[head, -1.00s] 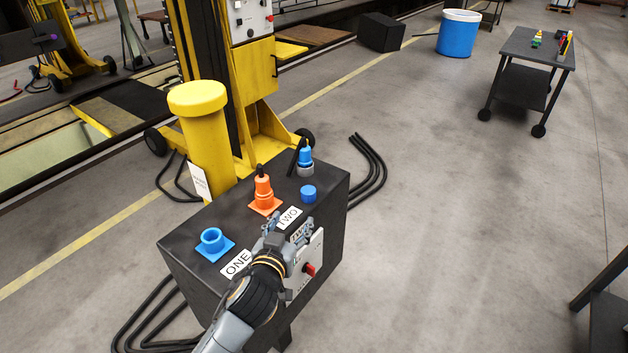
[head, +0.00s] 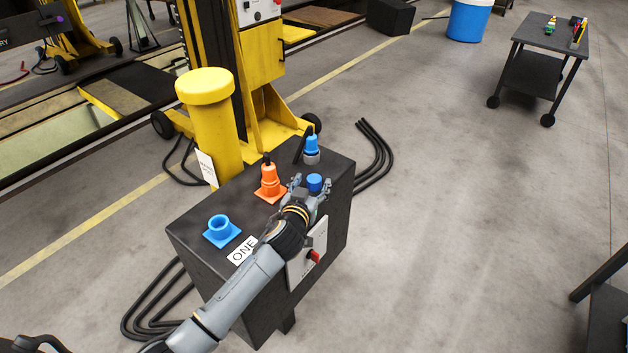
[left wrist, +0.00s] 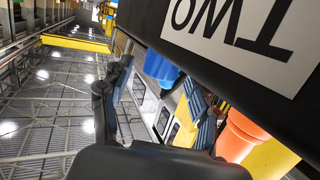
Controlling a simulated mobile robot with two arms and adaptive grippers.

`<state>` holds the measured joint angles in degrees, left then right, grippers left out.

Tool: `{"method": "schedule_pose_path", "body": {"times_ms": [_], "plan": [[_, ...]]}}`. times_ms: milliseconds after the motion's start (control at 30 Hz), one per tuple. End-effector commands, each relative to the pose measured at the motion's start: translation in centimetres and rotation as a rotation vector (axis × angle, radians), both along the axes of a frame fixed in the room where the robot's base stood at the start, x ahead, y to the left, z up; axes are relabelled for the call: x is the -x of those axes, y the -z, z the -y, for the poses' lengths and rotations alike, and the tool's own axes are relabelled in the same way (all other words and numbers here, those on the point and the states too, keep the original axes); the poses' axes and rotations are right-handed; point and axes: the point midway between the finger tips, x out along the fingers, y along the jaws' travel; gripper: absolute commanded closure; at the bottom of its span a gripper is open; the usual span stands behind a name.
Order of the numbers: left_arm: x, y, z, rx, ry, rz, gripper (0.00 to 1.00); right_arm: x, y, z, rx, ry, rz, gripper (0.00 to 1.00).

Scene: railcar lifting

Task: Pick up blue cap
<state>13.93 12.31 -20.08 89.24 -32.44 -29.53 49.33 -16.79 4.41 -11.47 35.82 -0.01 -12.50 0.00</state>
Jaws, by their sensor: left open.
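The blue cap (head: 315,183) sits on top of the black box, near its back right part. My left gripper (head: 309,188) reaches over the box from the front, with its fingers spread on either side of the cap. In the left wrist view, the open fingers (left wrist: 158,100) show with the blue cap (left wrist: 160,67) between and beyond them. Whether a finger touches the cap cannot be told. My right gripper is not in view.
An orange plug (head: 269,182) stands just left of the gripper, and a blue plug (head: 312,148) stands behind the cap. A blue socket (head: 221,231) is at the box's left. A yellow post (head: 214,130) rises behind the black box (head: 205,268).

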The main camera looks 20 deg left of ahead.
Motion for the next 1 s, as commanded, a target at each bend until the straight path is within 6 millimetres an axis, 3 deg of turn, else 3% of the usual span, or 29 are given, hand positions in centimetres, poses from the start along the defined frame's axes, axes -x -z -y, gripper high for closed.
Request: {"method": "schedule_pose_path", "body": {"times_ms": [200,467,500,700,1000], "plan": [[-2.2,0.5,0.0,-0.001,0.000,-0.001,0.39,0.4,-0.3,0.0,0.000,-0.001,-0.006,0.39],[-2.4,0.5,0.0,0.001,0.001,-0.001,0.39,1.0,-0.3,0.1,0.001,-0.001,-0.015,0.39],[-2.4,0.5,0.0,0.001,0.001,-0.001,0.41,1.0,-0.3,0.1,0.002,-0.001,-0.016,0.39],[-2.4,0.5,0.0,0.000,0.000,-0.001,0.81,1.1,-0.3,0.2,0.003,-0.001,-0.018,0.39],[-2.4,0.5,0.0,0.000,0.000,-0.001,0.84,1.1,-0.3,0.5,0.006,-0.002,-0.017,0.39]]}}
